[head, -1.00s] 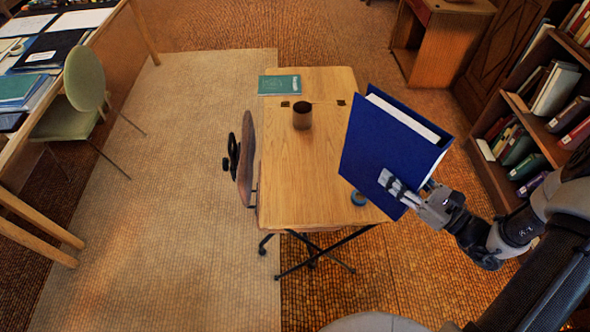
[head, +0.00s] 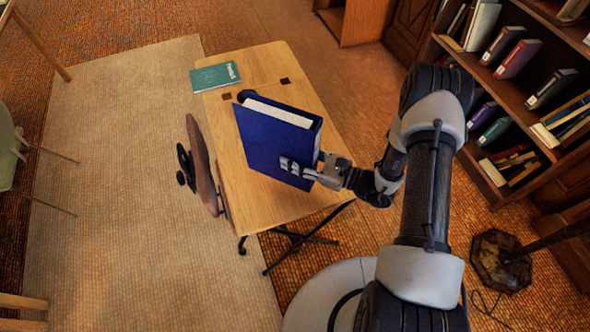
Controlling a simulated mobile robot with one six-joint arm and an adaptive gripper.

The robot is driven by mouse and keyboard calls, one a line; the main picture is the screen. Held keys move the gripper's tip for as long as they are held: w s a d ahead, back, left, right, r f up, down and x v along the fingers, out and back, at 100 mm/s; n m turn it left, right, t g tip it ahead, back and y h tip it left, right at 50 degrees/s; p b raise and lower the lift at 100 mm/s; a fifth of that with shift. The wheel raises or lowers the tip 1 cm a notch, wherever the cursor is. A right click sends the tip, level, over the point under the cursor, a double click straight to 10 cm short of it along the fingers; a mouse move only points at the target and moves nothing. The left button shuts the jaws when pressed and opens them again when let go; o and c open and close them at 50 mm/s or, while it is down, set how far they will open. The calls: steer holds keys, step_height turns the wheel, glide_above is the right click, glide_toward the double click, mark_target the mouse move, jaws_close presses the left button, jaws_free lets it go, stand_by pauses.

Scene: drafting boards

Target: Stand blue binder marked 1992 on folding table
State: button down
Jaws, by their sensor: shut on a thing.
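The blue binder (head: 265,142) is upright, slightly tilted in the picture, over the middle of the wooden folding table (head: 262,203). My gripper (head: 300,168) is shut on the binder's near edge. I cannot tell whether the binder's bottom touches the tabletop or hangs just above it. No 1992 marking is readable from this side. The binder hides part of the tabletop behind it.
A green book (head: 215,77) lies on the table's far left corner. A dark cup (head: 246,96) shows partly behind the binder. Bookshelves (head: 520,85) stand at the right. The table's near end looks clear.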

steer(key=shift+f+b, duration=0.8)
steer(key=shift+f, duration=2)
steer(key=shift+f, duration=0.2)
steer(key=c, duration=0.9)
jaws_free()
steer(key=shift+c, duration=0.2)
steer(key=shift+r, duration=0.25)
steer(key=p+v, duration=0.1)
steer(key=v, duration=1.1)
steer(key=shift+p, duration=0.4)
